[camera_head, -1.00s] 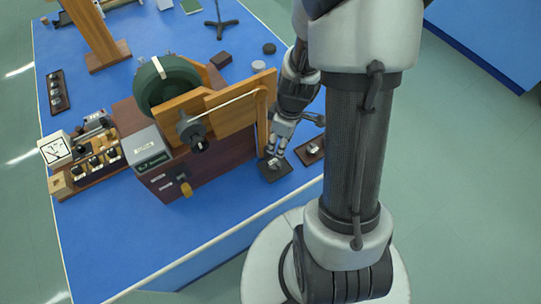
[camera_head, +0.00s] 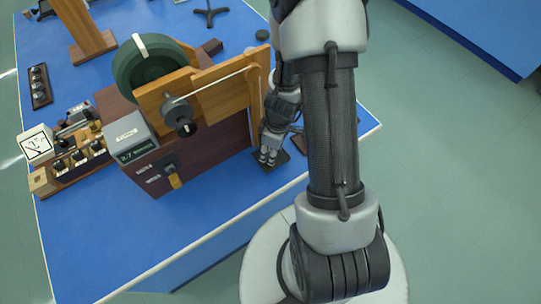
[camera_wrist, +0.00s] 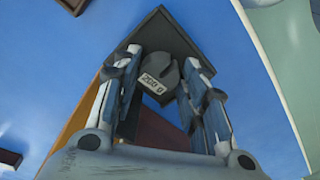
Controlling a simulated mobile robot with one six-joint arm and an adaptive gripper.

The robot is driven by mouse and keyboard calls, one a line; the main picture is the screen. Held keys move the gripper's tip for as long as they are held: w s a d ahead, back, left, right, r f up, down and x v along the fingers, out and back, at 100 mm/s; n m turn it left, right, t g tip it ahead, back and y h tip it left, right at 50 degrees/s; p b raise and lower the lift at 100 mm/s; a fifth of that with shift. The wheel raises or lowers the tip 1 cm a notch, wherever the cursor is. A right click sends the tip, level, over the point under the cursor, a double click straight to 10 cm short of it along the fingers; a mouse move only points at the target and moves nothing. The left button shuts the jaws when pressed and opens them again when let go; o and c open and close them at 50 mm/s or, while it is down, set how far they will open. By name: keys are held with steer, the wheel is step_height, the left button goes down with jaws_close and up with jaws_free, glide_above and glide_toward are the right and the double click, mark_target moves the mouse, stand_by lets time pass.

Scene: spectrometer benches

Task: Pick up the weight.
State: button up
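The weight (camera_wrist: 160,74) is a grey slotted disc with a white "200 g" label, in the wrist view. It lies on a dark square tray (camera_wrist: 160,29). My gripper (camera_wrist: 161,82) is open, with one finger on each side of the weight; small gaps seem to show between the fingers and the disc. In the head view my gripper (camera_head: 267,158) points down over the dark tray (camera_head: 281,159) at the table's near right, beside the wooden apparatus. The weight is hidden by my gripper there.
The apparatus with a dark red box (camera_head: 205,153) and wooden post (camera_head: 256,100) stands close left of my gripper. The blue tabletop (camera_head: 120,235) is clear at the front.

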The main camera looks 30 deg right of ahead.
steer(key=shift+c, duration=0.5)
steer(key=c, duration=0.8)
steer(key=shift+o, duration=0.2)
steer(key=shift+r, duration=0.15)
